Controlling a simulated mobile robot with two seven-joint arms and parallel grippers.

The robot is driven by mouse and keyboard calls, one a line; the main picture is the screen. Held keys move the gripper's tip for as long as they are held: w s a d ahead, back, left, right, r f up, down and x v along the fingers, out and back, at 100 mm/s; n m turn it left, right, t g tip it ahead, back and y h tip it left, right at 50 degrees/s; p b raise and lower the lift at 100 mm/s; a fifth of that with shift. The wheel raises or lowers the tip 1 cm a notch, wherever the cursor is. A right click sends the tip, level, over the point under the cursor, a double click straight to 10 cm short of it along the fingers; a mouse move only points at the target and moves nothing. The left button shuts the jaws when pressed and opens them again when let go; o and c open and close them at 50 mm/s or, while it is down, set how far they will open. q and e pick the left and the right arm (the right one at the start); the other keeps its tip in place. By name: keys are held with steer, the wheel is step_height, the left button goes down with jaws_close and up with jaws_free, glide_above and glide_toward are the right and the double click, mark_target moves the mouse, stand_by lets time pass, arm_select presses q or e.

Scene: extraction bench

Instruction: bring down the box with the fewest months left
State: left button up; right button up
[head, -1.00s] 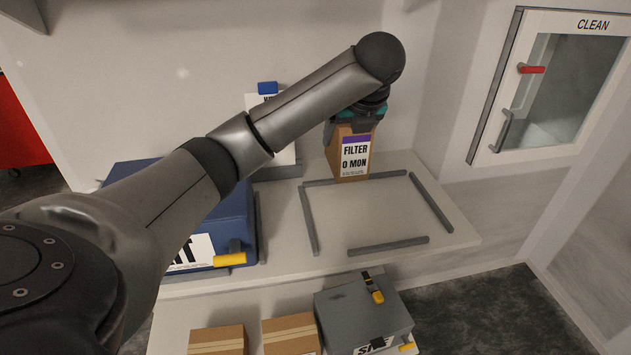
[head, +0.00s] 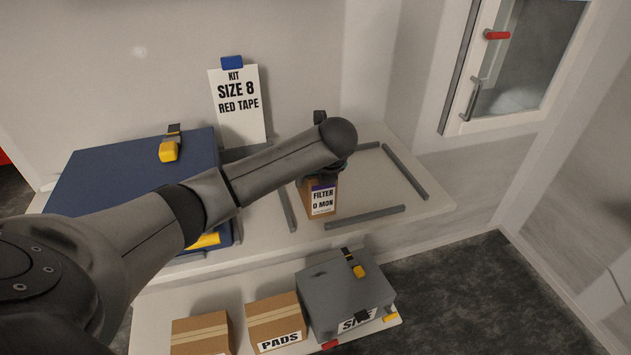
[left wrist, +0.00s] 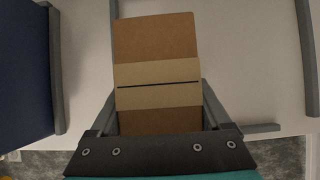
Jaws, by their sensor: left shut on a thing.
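A brown cardboard box (head: 321,203) has a white label with a purple band reading "FILTER" and "0 MON"; smaller print is too small to read. My left gripper (head: 322,172) is shut on this box from above, partly hidden behind my arm's end. In the left wrist view, the box's taped top (left wrist: 157,60) lies between the two fingers (left wrist: 160,105). The box is upright over the bench (head: 345,195), within the area marked by grey strips (head: 365,217). I cannot tell whether its bottom touches the surface. My right gripper is not in view.
A blue case (head: 120,180) stands left on the bench. A sign (head: 238,105) reads "KIT SIZE 8 RED TAPE". Below are a grey case (head: 345,290), a "PADS" box (head: 275,318) and another carton (head: 200,335). A glazed cabinet door (head: 515,70) is at right.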

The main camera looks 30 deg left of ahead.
arm_select(q)
steer(key=shift+f, duration=0.4)
steer(key=o, duration=1.4)
steer(key=shift+r, duration=0.1)
steer(key=p+v, duration=0.2)
steer(key=v, duration=1)
